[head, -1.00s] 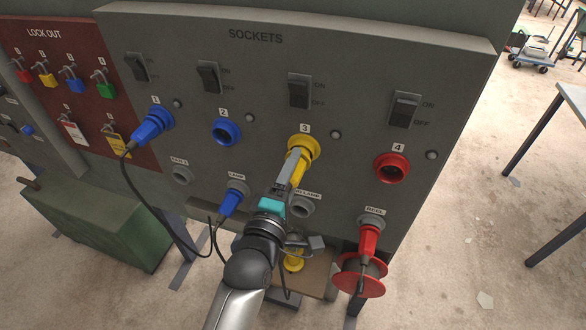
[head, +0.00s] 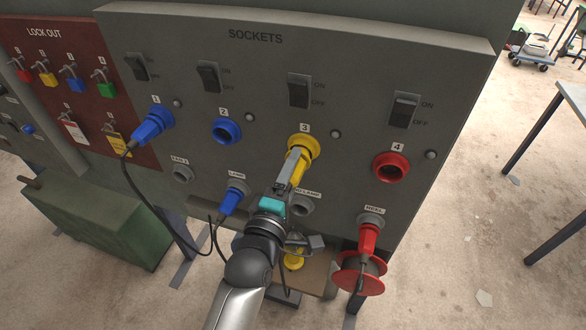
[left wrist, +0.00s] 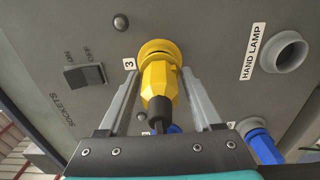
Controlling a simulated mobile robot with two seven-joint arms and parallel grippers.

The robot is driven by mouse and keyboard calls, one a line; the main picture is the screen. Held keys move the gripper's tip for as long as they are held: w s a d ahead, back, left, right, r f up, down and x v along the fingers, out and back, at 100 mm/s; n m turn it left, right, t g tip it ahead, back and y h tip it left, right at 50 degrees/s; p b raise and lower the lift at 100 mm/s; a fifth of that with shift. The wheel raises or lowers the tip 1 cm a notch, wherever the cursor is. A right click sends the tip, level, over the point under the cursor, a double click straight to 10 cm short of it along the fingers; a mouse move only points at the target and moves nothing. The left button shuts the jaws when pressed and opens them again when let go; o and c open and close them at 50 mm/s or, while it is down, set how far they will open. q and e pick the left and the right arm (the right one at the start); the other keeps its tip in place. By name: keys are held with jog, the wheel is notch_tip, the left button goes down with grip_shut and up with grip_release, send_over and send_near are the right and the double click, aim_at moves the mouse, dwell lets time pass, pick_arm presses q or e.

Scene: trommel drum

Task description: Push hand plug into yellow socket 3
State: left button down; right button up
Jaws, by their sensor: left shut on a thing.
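The yellow plug (left wrist: 158,84) is held between the fingers of my left gripper (left wrist: 158,90), which is shut on it. In the head view my left gripper (head: 291,172) is in front of the panel, with the yellow plug (head: 299,168) partly hidden behind its fingers. The plug's front meets yellow socket 3 (head: 303,145), in line with it; how deep it sits I cannot tell. The socket's yellow rim also shows in the left wrist view (left wrist: 160,47). A black cable end leaves the plug's back. My right gripper is not in view.
Blue socket 2 (head: 226,131) and red socket 4 (head: 391,167) are empty on either side. A blue plug (head: 152,125) sits in socket 1. Another blue plug (head: 230,202) and a red plug (head: 368,237) sit lower on the panel. Switches line the top.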

pick_arm(q)
jog(key=shift+r+p, duration=0.1)
jog(key=shift+p, duration=0.2)
dwell(0.4)
jog(key=shift+w+d, duration=0.15)
jog(key=shift+w, duration=0.3)
dwell(0.3)
grip_release()
jog(key=shift+s, duration=0.1)
jog(key=shift+s+f, duration=0.2)
jog(key=b+v, duration=0.1)
jog(key=v, duration=1.3)
jog(key=shift+s+r+b, duration=0.2)
jog(key=shift+s+b, duration=0.15)
